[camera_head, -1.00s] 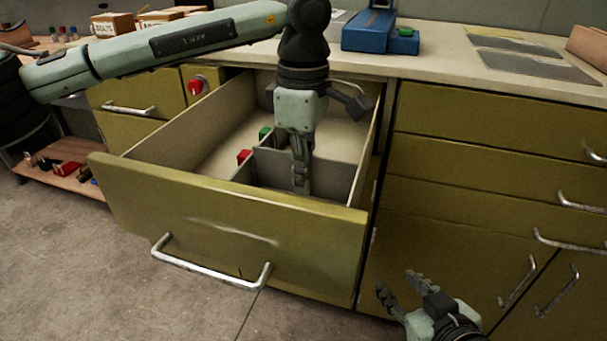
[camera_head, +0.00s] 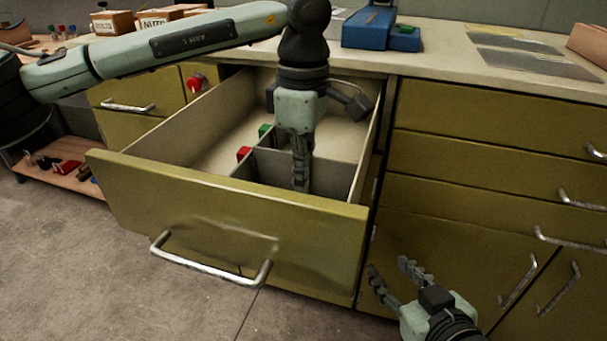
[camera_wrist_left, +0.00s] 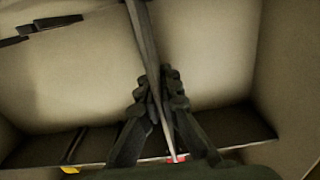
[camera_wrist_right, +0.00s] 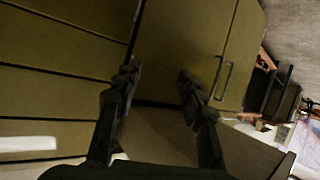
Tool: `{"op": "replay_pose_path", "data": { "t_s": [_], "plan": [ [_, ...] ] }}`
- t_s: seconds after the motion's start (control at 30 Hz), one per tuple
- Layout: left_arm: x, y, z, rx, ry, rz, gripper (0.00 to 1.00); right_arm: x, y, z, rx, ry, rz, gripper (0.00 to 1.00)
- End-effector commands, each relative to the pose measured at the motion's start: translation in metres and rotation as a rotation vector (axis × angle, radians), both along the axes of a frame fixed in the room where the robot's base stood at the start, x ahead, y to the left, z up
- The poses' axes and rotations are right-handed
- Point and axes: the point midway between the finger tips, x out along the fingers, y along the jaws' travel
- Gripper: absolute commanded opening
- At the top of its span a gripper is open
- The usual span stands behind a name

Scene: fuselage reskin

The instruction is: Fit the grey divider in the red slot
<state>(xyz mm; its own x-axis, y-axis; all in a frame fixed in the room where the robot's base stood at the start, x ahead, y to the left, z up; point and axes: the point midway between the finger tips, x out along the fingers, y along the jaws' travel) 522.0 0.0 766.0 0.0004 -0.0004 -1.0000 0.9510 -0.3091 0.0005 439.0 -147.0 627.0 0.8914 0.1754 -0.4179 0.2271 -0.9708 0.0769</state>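My left gripper (camera_head: 300,172) points down into the open drawer (camera_head: 230,222). In the left wrist view its fingers (camera_wrist_left: 163,100) flank the grey divider (camera_wrist_left: 146,42) closely and appear shut on it. The divider stands on edge as a thin strip running away between them. Its near end is by a red mark (camera_wrist_left: 176,158) at a cross panel; whether it sits in the red slot is hidden by the fingers. In the head view a red block (camera_head: 244,153) and a green block (camera_head: 264,130) sit left of the gripper. My right gripper (camera_head: 390,273) is open and empty outside the drawer.
Grey panels (camera_head: 335,178) cross the drawer near its front. The drawer walls stand close around my left gripper. Closed cabinet drawers (camera_head: 480,125) with metal handles are at right. A blue tool (camera_head: 380,32) is on the worktop. A low wooden shelf (camera_head: 62,178) is at left.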

Motion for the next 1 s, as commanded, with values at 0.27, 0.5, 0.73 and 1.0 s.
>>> {"op": "replay_pose_path", "data": {
  "t_s": [0.27,0.5,0.73,1.0],
  "plan": [
    [0.000,0.000,-0.002,0.000,0.000,0.000,0.00,0.002,0.004,0.005,0.012,-0.028,0.006,0.40],
    [0.000,0.000,-0.003,0.000,0.000,0.000,0.00,0.004,0.007,0.010,0.022,-0.052,0.013,0.40],
    [0.000,0.000,-0.005,0.000,0.000,0.000,0.00,0.006,0.011,0.015,0.031,-0.075,0.019,0.40],
    [0.000,0.000,-0.005,0.000,0.000,0.000,0.17,0.006,0.013,0.018,0.037,-0.088,0.022,0.40]
  ]
}}
